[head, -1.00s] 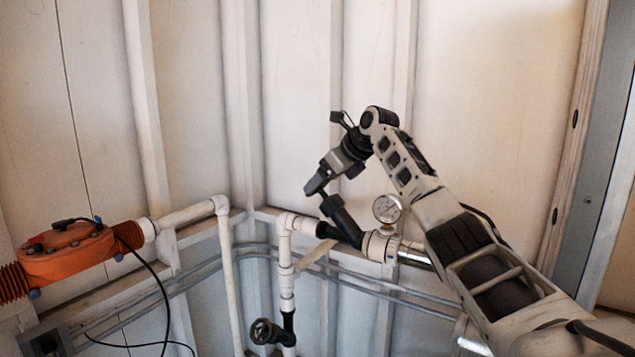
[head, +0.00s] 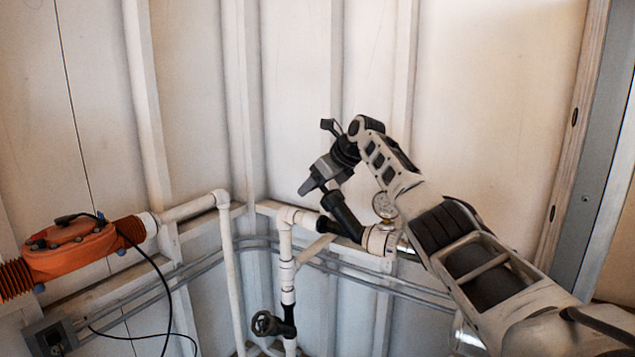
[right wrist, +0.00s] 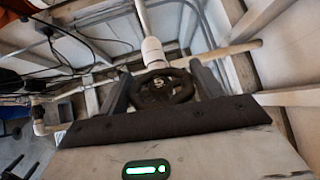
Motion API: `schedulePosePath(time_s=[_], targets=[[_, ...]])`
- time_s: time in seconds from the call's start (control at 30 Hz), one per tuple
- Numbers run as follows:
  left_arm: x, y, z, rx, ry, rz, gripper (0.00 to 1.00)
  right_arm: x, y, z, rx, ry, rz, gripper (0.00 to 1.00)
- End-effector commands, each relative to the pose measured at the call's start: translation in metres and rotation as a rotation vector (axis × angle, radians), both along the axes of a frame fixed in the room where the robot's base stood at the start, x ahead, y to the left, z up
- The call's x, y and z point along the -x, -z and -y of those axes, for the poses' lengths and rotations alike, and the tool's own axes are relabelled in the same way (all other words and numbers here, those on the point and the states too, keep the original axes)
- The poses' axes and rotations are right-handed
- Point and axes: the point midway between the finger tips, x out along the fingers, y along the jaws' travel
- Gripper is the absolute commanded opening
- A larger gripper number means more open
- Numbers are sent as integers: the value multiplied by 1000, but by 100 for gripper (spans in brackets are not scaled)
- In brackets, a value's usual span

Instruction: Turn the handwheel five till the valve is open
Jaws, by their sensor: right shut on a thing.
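Handwheel five (right wrist: 168,88) is a dark round wheel with a pale "5" on its hub, in the right wrist view. My right gripper (right wrist: 163,90) has one finger on each side of the wheel and is shut on it. In the head view my right gripper (head: 308,187) reaches down-left to the upper end of the black valve body (head: 343,216). The wheel itself is mostly hidden there behind the gripper. How far the valve is open cannot be told. My left gripper is in neither view.
A pressure gauge (head: 383,206) stands on the white pipe close to my right forearm. Another dark handwheel (head: 265,323) sits lower on the pipework. An orange unit (head: 70,250) with a black cable is at the left. Panelled walls close off the corner behind.

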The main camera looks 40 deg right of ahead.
Motion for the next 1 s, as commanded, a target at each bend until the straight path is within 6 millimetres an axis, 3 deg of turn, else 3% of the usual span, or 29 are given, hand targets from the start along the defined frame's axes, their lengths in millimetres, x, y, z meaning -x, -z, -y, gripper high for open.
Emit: schedulePosePath(time_s=[0.2,0.77,0.8,0.83,1.0], targets=[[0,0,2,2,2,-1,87,0,-7,9,-48,-26,0,43],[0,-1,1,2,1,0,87,1,-5,5,-82,-82,-11,43],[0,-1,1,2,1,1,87,1,-5,4,-82,-83,-11,77],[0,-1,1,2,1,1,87,1,-5,4,-82,-83,-11,82],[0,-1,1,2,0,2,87,1,-3,2,-85,-86,-16,82]])
